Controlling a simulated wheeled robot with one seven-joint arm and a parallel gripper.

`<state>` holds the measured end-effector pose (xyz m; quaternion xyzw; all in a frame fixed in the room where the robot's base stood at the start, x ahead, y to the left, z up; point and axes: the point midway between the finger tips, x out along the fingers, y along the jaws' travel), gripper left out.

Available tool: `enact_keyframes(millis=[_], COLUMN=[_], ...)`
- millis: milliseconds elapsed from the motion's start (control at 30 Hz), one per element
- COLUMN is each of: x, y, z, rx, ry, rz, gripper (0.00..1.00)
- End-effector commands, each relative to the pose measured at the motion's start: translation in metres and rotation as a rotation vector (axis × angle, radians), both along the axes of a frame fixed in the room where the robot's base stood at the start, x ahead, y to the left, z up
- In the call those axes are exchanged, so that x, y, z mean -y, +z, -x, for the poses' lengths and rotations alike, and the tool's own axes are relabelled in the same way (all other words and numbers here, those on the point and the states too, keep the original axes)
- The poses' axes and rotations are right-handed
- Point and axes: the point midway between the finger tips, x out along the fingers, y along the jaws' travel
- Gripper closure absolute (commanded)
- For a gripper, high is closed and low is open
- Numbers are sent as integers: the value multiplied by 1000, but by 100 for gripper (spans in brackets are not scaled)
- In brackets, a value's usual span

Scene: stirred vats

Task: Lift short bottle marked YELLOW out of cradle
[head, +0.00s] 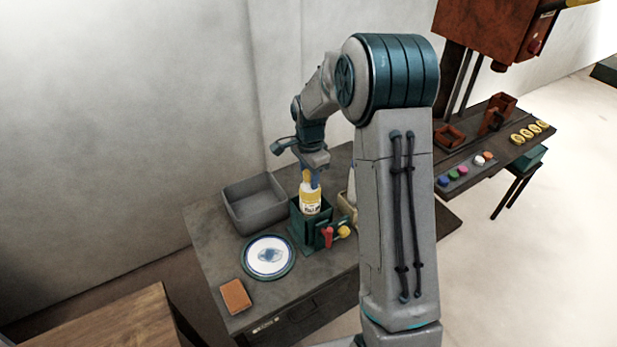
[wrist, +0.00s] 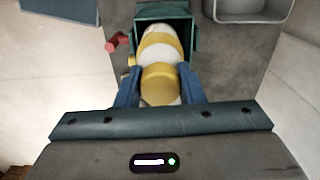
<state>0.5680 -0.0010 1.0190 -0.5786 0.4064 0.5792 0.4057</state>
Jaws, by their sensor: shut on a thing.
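The short bottle marked YELLOW (head: 310,198) has a white body with yellow bands and a yellow cap. It stands upright in or just above the green cradle (head: 302,228); its lower end is hidden by the cradle's walls. My gripper (head: 312,178) comes down from above and is shut on the bottle near its cap. In the wrist view the blue fingers (wrist: 160,88) lie on both sides of the yellow cap, and the bottle (wrist: 160,45) points down into the green cradle (wrist: 150,12).
A grey bin (head: 254,205) stands left of the cradle. A round plate (head: 268,256) and an orange-brown block (head: 235,296) lie in front. A red handle (head: 328,237) and a yellow knob (head: 344,231) stick out by the cradle. A side bench (head: 500,135) stands at right.

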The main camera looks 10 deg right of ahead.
Motion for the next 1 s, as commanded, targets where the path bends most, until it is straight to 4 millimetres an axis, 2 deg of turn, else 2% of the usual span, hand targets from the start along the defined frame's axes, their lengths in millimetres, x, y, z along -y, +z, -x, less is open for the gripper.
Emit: enact_keyframes(millis=[700, 1000], x=[0, 0], y=[46, 57], z=[-1, -1], rx=[3, 2], ry=[0, 0], rz=[0, 0], gripper=[87, 87])
